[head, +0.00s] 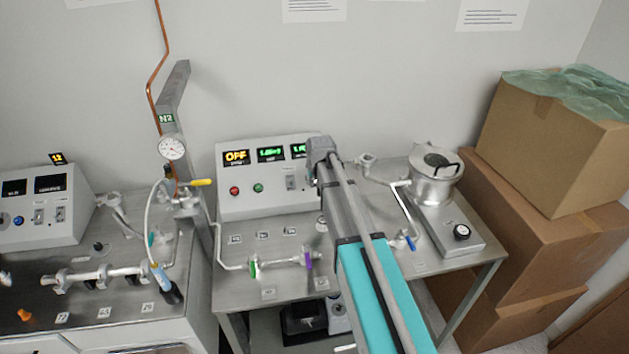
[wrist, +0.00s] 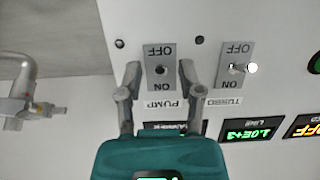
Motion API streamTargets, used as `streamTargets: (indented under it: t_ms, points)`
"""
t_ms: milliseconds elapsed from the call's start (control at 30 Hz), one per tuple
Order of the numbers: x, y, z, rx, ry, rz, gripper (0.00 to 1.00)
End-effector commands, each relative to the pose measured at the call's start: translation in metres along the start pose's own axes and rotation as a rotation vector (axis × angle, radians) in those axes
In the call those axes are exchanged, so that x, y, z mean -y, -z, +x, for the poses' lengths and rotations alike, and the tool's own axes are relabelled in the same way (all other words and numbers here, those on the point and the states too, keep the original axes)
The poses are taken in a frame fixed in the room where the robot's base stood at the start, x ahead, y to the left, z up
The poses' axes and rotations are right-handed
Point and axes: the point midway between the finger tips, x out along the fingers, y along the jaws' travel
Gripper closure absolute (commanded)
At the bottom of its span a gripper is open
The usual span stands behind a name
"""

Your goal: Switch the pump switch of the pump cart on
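The pump switch (wrist: 161,69) is on a grey plate labelled PUMP, with OFF and ON marks, and appears upside down in the wrist view. Its small dark lever is seen nearly end-on, so I cannot tell its position. My gripper (wrist: 160,80) is open, with one finger on each side of the switch plate; contact is not clear. In the head view the pump cart's control box (head: 228,195) stands at the back of the steel table. My arm hides the pump switch and the gripper fingers there.
The turbo switch (wrist: 238,68) is close beside the pump switch, with a lit lamp near it. The box's display (head: 236,157) reads OFF in orange. Cardboard boxes (head: 550,150) stand at right.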

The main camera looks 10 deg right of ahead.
Motion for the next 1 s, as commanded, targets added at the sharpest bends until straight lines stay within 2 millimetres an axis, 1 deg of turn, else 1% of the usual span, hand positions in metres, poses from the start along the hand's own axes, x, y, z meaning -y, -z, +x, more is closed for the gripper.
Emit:
streamTargets:
  t_ms: [33, 233, 267, 400, 433, 667, 867, 1000]
  points:
    - [0.0001, -0.0001, 0.0, 0.0, 0.0, 0.0, 0.61]
    - [0.0002, -0.0001, 0.0, 0.0, 0.0, 0.0, 0.98]
    - [0.0002, -0.0001, 0.0, 0.0, 0.0, 0.0, 1.0]
    - [0.0003, -0.0001, 0.0, 0.0, 0.0, 0.0, 1.0]
    - [0.0036, -0.0001, 0.0, 0.0, 0.0, 0.0, 1.0]
    - [0.0009, 0.0015, -0.0003, 0.015, 0.001, 0.0, 1.0]
    - [0.0007, 0.0057, -0.0014, 0.076, 0.001, 0.0, 1.0]
    - [0.0006, 0.0097, -0.0024, 0.153, 0.001, 0.0, 1.0]
